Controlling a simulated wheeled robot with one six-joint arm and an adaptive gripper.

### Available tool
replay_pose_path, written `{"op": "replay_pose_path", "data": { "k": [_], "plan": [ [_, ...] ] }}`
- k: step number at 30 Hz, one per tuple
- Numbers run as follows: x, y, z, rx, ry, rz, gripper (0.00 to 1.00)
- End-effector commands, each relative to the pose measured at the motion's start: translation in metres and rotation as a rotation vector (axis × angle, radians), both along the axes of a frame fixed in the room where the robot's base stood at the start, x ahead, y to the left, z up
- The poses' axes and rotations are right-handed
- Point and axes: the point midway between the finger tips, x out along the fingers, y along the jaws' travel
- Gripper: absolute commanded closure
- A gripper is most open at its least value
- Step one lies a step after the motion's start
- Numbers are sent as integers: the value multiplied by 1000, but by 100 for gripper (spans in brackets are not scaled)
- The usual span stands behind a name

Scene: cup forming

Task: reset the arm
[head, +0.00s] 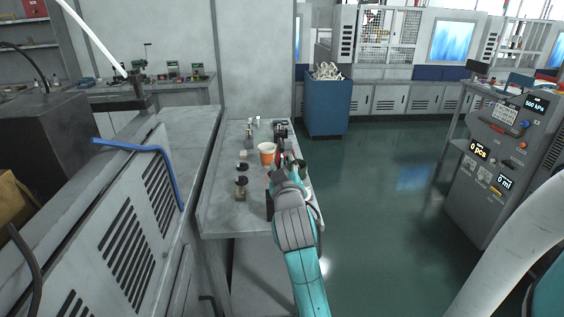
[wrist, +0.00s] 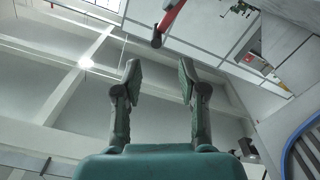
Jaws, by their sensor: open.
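My gripper (wrist: 158,80) shows in the wrist view with its two fingers spread wide apart and nothing between them. In that view it faces the ceiling and upper walls. In the head view my teal and grey arm reaches over the right side of a narrow grey table (head: 222,218). The gripper's end there is small and partly hidden by the arm. An orange and white cup (head: 267,152) stands upright on the table, just left of the arm's far end.
Small dark fittings (head: 241,186) stand on the table left of my arm. A blue bin (head: 329,106) stands behind the table. A control console (head: 497,150) is at right. Green floor between is clear.

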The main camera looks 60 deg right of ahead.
Motion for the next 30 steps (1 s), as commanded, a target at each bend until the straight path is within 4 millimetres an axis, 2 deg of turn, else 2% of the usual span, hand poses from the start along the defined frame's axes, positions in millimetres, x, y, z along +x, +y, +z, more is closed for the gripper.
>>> {"op": "replay_pose_path", "data": {
  "k": [17, 20, 23, 30],
  "plan": [
    [0, 0, 0, 0, 0, 0, 59],
    [0, 4, -6, 3, 4, 10, 59],
    [1, 18, -24, 9, 12, 42, 59],
    [-6, 80, -95, 43, 32, 181, 59]
  ]
}}
